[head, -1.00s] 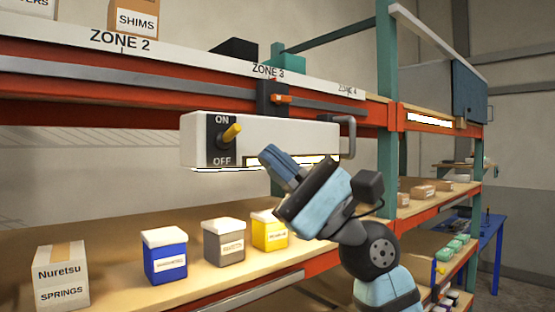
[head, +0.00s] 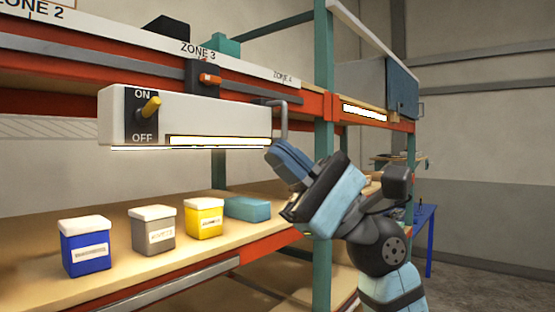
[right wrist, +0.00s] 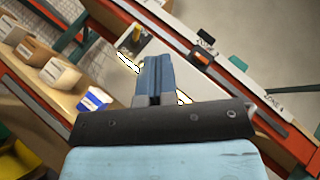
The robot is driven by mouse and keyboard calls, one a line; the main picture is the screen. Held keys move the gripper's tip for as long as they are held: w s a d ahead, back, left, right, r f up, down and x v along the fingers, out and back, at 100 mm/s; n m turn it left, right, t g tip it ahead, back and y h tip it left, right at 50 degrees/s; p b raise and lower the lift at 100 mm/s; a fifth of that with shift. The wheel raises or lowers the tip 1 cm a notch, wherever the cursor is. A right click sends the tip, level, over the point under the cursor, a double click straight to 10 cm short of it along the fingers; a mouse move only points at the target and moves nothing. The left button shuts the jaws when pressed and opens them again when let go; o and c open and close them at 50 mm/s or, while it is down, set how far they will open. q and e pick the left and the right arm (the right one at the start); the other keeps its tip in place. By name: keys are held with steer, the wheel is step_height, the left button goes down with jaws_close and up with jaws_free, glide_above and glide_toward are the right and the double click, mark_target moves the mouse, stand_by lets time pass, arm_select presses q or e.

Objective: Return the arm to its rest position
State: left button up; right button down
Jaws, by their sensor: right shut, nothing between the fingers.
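My right gripper (head: 281,158) is shut and empty. In the head view it is beside the right end of the white LED console (head: 205,115), just below the grey handle (head: 281,120); I cannot tell whether they touch. The console's yellow toggle switch (head: 150,107) points up toward ON, and the light strip (head: 220,141) glows. In the right wrist view the shut blue fingers (right wrist: 153,75) overlap the console (right wrist: 170,50), with the switch (right wrist: 136,34) beyond them. My left gripper is not in view.
Below the console, a blue bin (head: 85,247), a grey bin (head: 157,230), a yellow bin (head: 203,218) and a teal box (head: 247,208) stand on the wooden shelf (head: 30,260). A green rack post (head: 323,100) stands close behind my right gripper. A blue table (head: 424,225) is at right.

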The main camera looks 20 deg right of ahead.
steer(key=w+f+m+t+h+p, duration=0.1)
steer(key=w+f+m+t+h, duration=0.1)
steer(key=w+f+t+h, duration=0.45)
steer(key=w+f+m+t+h, duration=0.1)
steer(key=w+f+m+t, duration=0.2)
steer(key=f, duration=0.6)
step_height(320, 180, down, 19)
steer(key=w+d+n+t+h+p, duration=0.1)
steer(key=d+n+t+h+p, duration=0.15)
steer(key=h, duration=0.45)
steer(key=s+d+f+n+g+h, duration=0.1)
steer(key=s+f+n+h, duration=0.15)
steer(key=f, duration=0.65)
steer(key=s+d+f+n+g+h, duration=0.1)
steer(key=s+f+h, duration=0.25)
steer(key=f, duration=0.55)
steer(key=s+d+f+n+g+h+p, duration=0.1)
steer(key=s+f+n, duration=0.7)
steer(key=s+f, duration=0.9)
steer(key=s+d+g+h, duration=0.1)
steer(key=d+g, duration=0.1)
steer(key=g, duration=0.1)
steer(key=shift+f+n, duration=0.3)
steer(key=shift+s+h, duration=0.1)
steer(key=shift+h, duration=0.15)
